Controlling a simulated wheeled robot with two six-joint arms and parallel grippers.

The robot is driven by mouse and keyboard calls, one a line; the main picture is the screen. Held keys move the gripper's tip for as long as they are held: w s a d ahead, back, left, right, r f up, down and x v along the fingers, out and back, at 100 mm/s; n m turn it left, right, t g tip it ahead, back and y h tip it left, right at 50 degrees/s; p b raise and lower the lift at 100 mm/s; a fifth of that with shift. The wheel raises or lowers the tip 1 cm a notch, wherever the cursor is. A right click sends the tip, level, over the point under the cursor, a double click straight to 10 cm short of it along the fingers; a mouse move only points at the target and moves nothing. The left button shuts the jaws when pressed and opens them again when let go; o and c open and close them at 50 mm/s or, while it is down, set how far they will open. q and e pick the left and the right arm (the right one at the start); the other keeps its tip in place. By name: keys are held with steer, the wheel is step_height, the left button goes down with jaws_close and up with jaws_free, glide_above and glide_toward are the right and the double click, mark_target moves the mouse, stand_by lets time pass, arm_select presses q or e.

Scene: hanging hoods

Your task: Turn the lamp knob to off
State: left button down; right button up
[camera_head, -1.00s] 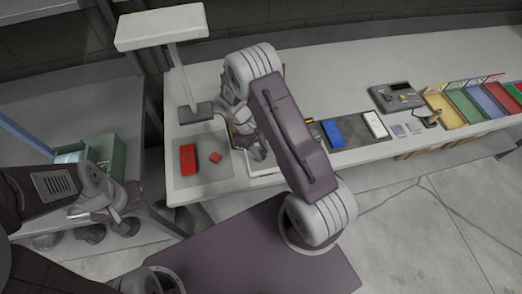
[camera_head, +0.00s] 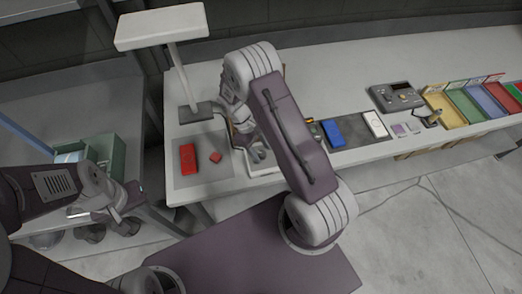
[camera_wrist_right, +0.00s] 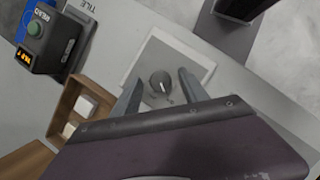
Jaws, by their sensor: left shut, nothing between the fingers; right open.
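A dark round knob (camera_wrist_right: 161,83) with a pale pointer mark sits on a light square plate (camera_wrist_right: 145,60) in the right wrist view. My right gripper (camera_wrist_right: 160,88) is open, with one finger on each side of the knob; I cannot tell whether they touch it. In the head view my right gripper (camera_head: 250,145) is over the bench beside the lamp base, and my arm hides most of the plate. The white lamp (camera_head: 163,27) stands on a dark base (camera_head: 195,112) at the bench's left. My left gripper (camera_head: 125,205) is shut and empty, left of the bench.
A grey mat (camera_head: 200,168) holds a red device (camera_head: 188,158) and a small red block (camera_head: 215,157). Coloured bins (camera_head: 470,103) stand at the right.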

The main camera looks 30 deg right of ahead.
steer(key=b+v, duration=0.1)
steer(key=v, duration=0.7)
steer(key=shift+r, duration=0.25)
steer(key=shift+w, duration=0.1)
step_height(320, 180, up, 7)
steer(key=s+m+t, duration=0.1)
steer(key=s+t, duration=0.1)
steer(key=s+a+f+m+t+y, duration=0.2)
steer(key=s+m, duration=0.3)
steer(key=s, duration=0.4)
steer(key=shift+s+a+m+t+y, duration=0.3)
steer(key=shift+s+a+t+y, duration=0.1)
steer(key=shift+y, duration=0.1)
